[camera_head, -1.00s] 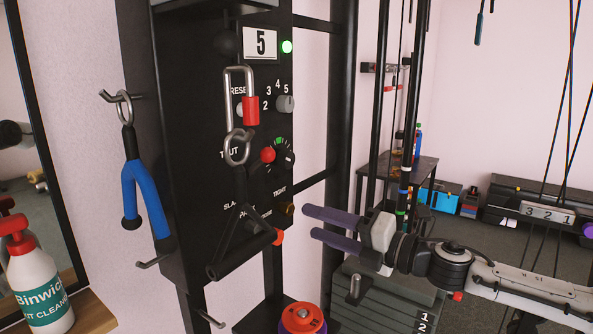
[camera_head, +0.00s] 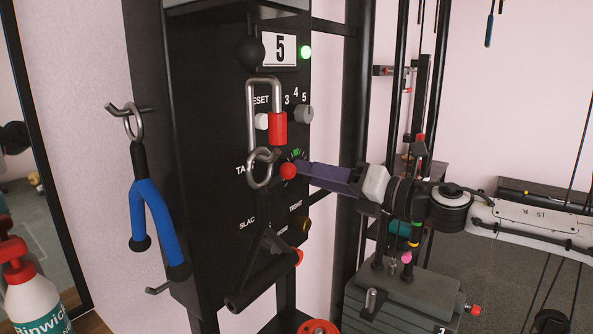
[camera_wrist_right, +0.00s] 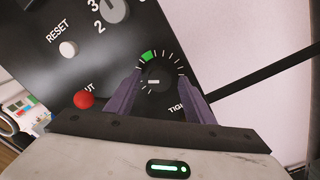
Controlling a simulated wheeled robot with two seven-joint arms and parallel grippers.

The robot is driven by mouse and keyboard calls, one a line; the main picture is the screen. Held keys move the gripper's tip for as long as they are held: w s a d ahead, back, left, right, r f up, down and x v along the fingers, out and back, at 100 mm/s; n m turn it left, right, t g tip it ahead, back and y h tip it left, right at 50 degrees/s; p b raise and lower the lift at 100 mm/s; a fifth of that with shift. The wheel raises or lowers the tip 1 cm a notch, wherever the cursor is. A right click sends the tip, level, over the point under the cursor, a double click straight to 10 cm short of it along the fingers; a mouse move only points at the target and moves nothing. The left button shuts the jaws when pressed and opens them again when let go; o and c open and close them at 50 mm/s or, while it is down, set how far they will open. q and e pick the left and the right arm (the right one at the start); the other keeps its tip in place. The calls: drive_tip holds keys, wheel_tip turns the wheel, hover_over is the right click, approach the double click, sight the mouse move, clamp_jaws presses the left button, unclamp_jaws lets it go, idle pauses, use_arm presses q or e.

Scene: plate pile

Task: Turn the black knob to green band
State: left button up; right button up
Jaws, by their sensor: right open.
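The black knob (camera_wrist_right: 163,88) sits on the black panel inside a ring of white tick marks, with a white line on its face. A green band (camera_wrist_right: 148,57) lies on the ring at its upper left in the right wrist view. The green band also shows in the head view (camera_head: 297,153), where the purple fingers hide most of the knob. My right gripper (camera_head: 300,171) has its fingers at the dial. In the wrist view my right gripper (camera_wrist_right: 160,76) is open, with one finger on each side of the knob; contact cannot be told. My left gripper is not in view.
A red ball-shaped knob (camera_head: 288,171) is close beside the fingers. A carabiner with a red sleeve (camera_head: 278,128) and a black handle (camera_head: 262,270) hang in front of the panel.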

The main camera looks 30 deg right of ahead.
drive_tip(key=shift+w, duration=0.2)
drive_tip(key=c, duration=1)
drive_tip(key=shift+c, duration=0.2)
drive_tip(key=shift+m, duration=0.3)
drive_tip(key=m, duration=1.1)
